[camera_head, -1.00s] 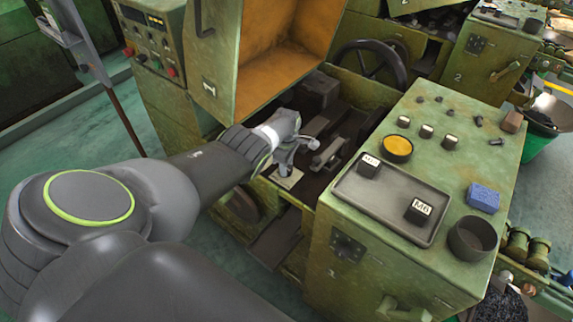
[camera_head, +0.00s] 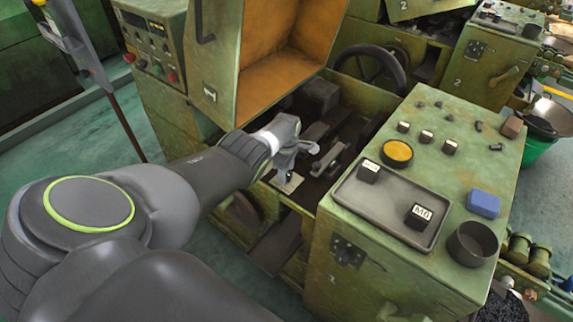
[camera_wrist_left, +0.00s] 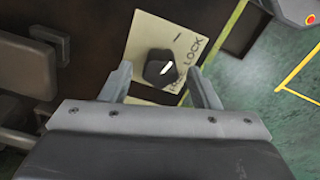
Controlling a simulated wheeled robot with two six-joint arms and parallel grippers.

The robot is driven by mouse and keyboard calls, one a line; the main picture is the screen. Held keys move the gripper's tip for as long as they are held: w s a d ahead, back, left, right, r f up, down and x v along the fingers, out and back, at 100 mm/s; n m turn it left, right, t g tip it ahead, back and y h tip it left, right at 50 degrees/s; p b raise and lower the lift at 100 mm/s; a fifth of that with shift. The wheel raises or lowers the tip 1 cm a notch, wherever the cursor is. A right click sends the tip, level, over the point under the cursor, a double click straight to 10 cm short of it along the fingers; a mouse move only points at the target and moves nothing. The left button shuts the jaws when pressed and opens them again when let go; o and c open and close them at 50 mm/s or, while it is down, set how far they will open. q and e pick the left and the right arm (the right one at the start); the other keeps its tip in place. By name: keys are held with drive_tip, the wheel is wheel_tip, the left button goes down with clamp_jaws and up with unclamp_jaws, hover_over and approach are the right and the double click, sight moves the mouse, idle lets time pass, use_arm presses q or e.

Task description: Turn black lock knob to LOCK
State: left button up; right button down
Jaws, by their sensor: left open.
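The black lock knob (camera_wrist_left: 159,69) sits on a cream plate (camera_wrist_left: 150,38) marked LOCK in the left wrist view. A white line on the knob slants toward the upper right. A second word below the knob is partly covered and hard to read. My left gripper (camera_wrist_left: 161,76) is open, with one finger on each side of the knob; I cannot tell if either touches it. In the head view the left gripper (camera_head: 299,155) is over the plate (camera_head: 287,182) inside the machine, and the knob is hard to make out. My right gripper is not in view.
A green machine cabinet (camera_head: 340,215) stands right of the gripper, with a grey tray (camera_head: 390,215), a yellow button (camera_head: 397,153) and a blue block (camera_head: 483,203) on top. An open guard door (camera_head: 280,55) and a handwheel (camera_head: 372,66) stand behind.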

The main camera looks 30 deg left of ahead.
use_arm(q)
drive_tip(key=shift+r+p, duration=0.55)
drive_tip(key=shift+r, duration=0.15)
wheel_tip(320, 180, up, 16)
drive_tip(key=p, duration=0.5)
